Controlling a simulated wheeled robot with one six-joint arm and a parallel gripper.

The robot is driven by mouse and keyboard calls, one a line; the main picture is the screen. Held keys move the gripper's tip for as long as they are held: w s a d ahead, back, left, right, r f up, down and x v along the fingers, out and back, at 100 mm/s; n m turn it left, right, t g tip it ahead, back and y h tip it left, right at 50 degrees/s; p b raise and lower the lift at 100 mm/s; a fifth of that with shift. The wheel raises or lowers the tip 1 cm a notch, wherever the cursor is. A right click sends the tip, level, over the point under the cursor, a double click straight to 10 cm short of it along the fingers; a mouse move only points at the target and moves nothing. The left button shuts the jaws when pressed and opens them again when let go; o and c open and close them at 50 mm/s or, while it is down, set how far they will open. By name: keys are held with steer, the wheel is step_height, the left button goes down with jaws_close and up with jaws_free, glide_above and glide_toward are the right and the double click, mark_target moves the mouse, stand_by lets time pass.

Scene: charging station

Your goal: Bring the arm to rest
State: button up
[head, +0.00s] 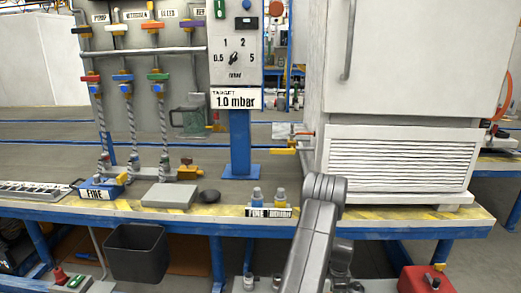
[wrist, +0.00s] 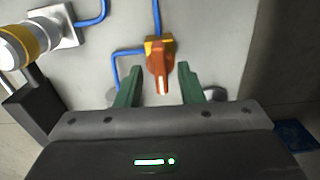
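My arm (head: 315,225) rises grey from the bottom of the head view, bent at its top in front of the bench's front edge. My gripper itself cannot be made out in the head view. In the wrist view my gripper (wrist: 158,80) shows two green fingers set apart. An orange and yellow valve handle (wrist: 160,62) lies between and beyond the fingertips, with a gap on both sides. I see no contact with it, and nothing is held.
The blue-framed bench (head: 385,222) carries a white cabinet (head: 400,155), a gauge panel (head: 235,45) and valve columns (head: 127,88). A dark bin (head: 137,252) hangs at the front. A red box (head: 425,279) sits at lower right. A yellow-banded cylinder (wrist: 22,42) is at left in the wrist view.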

step_height(320, 180, up, 13)
steer(key=p, duration=0.4)
step_height(320, 180, down, 14)
steer(key=b, duration=0.4)
steer(key=shift+r+b, duration=0.1)
steer(key=shift+b, duration=0.25)
steer(key=shift+r+n+p, duration=0.3)
steer(key=shift+r+n, duration=0.05)
steer(key=shift+n, duration=0.55)
steer(key=n, duration=0.4)
steer(key=shift+p, duration=0.3)
steer(key=n+p, duration=0.1)
steer(key=n, duration=0.3)
steer(key=shift+n, duration=0.3)
step_height(320, 180, up, 12)
steer(key=p, duration=0.3)
steer(key=shift+r, duration=0.15)
